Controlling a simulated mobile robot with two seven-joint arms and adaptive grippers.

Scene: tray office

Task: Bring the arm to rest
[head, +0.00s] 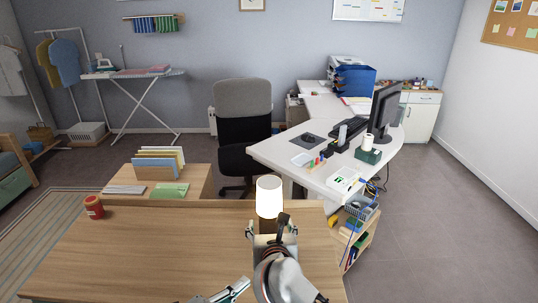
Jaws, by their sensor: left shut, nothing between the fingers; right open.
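My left gripper (240,286) is at the bottom edge of the head view, low over the near part of the wooden table (150,250). It is shut and empty, and its arm is mostly out of frame. My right gripper (270,230) is open near the table's far right part, its fingers pointing away from me. A white lamp (269,196) with a brown base stands just beyond it. The gripper hides part of the base, and I cannot tell whether they touch.
A red can (94,207) stands at the table's far left corner. Behind are a low cabinet (199,182) with files, an office chair (243,115) and a white desk (325,172) with a monitor (384,110). The table's left and middle are clear.

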